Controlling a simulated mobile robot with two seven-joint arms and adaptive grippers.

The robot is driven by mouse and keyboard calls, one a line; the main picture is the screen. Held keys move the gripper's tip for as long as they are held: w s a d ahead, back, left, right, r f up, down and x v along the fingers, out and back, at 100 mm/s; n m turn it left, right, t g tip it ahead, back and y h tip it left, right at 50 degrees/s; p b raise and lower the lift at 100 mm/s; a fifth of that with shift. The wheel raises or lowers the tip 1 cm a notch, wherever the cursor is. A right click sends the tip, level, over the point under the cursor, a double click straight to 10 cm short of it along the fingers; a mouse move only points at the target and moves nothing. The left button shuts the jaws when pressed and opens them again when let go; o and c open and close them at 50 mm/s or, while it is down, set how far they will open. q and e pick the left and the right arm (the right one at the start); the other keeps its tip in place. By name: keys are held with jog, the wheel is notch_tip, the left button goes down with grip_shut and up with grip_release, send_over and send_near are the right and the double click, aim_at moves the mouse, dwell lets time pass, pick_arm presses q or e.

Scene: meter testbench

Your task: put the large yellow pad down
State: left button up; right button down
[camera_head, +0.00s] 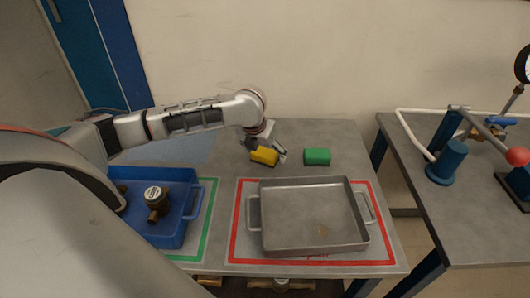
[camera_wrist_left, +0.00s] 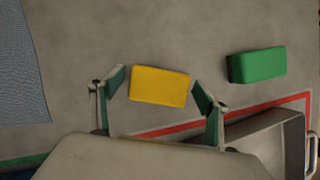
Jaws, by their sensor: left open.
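The large yellow pad (camera_head: 264,156) lies on the grey table behind the metal tray. In the left wrist view the yellow pad (camera_wrist_left: 160,86) sits between the two spread fingers, with a gap visible at each side. My left gripper (camera_head: 266,151) is open around the pad, and it also shows in the left wrist view (camera_wrist_left: 160,92). My right gripper is not in view.
A green pad (camera_head: 317,157) lies right of the yellow one. The metal tray (camera_head: 262,242) stands within a red outline. A blue bin (camera_head: 187,178) holds brass meters (camera_head: 157,202) at the left. A second table (camera_head: 465,225) with a pump stands at the right.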

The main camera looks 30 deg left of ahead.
pick_arm(q)
jog(key=p+v, duration=0.2)
jog(key=v, duration=1)
jog(key=shift+p, duration=0.3)
jog(key=shift+r, duration=0.1)
